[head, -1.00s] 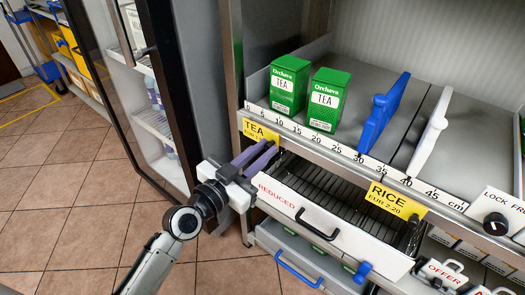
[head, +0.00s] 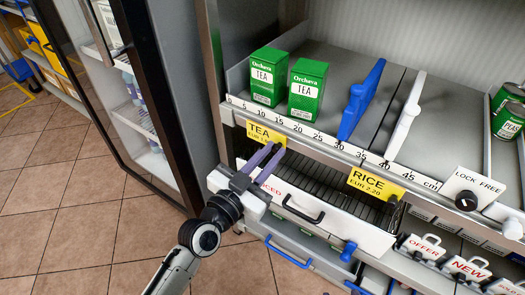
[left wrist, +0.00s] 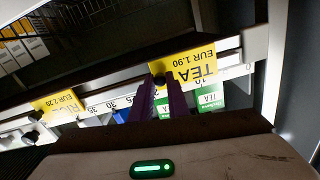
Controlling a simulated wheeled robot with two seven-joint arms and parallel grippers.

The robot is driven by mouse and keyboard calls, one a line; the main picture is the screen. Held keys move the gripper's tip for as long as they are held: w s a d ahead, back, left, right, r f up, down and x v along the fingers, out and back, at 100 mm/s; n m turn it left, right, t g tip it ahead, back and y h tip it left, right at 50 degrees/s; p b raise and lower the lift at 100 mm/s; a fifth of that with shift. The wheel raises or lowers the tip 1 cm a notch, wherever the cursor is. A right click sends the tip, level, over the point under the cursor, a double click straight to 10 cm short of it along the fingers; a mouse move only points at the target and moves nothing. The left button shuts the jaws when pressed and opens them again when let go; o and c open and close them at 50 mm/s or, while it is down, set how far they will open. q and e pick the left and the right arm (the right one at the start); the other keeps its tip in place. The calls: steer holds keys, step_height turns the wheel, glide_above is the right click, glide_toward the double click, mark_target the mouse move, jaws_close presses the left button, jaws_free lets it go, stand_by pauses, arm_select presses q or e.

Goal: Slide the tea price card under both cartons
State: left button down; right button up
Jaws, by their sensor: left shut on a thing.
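The yellow tea price card (head: 265,133) hangs on the front rail, mostly below the left green tea carton (head: 267,76). In the head view its right end reaches about the gap before the right tea carton (head: 307,88). Both cartons stand upright on the shelf. My left gripper (head: 277,150) is shut on the dark knob (left wrist: 160,80) at the card's lower edge. The card shows upside down in the left wrist view (left wrist: 190,65), with parts of the green cartons beyond it.
A numbered scale rail (head: 320,141) runs along the shelf front. The yellow rice card (head: 376,184) hangs farther right. A blue divider (head: 360,103) and a white divider (head: 405,117) stand right of the cartons. The white reduced drawer (head: 318,212) juts out below.

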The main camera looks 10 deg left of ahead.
arm_select(q)
steer(key=c, duration=1.7)
jaws_free()
arm_select(e)
steer(key=shift+s, duration=0.1)
steer(key=shift+f, duration=0.1)
arm_select(q)
steer(key=shift+p+v, duration=0.45)
steer(key=shift+v, duration=4.75)
arm_select(e)
steer(key=shift+s+r, duration=0.1)
steer(key=shift+r, duration=0.2)
arm_select(q)
steer(key=s+a+f+n+g+y+p, duration=0.1)
steer(key=s+a+f+g+p, duration=0.1)
steer(key=s+f, duration=0.2)
steer(key=s+a+f+n+g+y+p, duration=0.2)
steer(key=s+f+g+p, duration=0.1)
steer(key=s+f, duration=0.2)
steer(key=s+a+f+n+g+y+p, duration=0.1)
steer(key=s+f+g+y+p, duration=0.1)
steer(key=s+f, duration=0.3)
steer(key=shift+s+a+f+n+g+p, duration=0.15)
steer(key=shift+s+a+n+g+p, duration=0.2)
steer(key=shift+p, duration=0.2)
arm_select(e)
step_height(320, 180, up, 6)
steer(key=shift+d, duration=0.3)
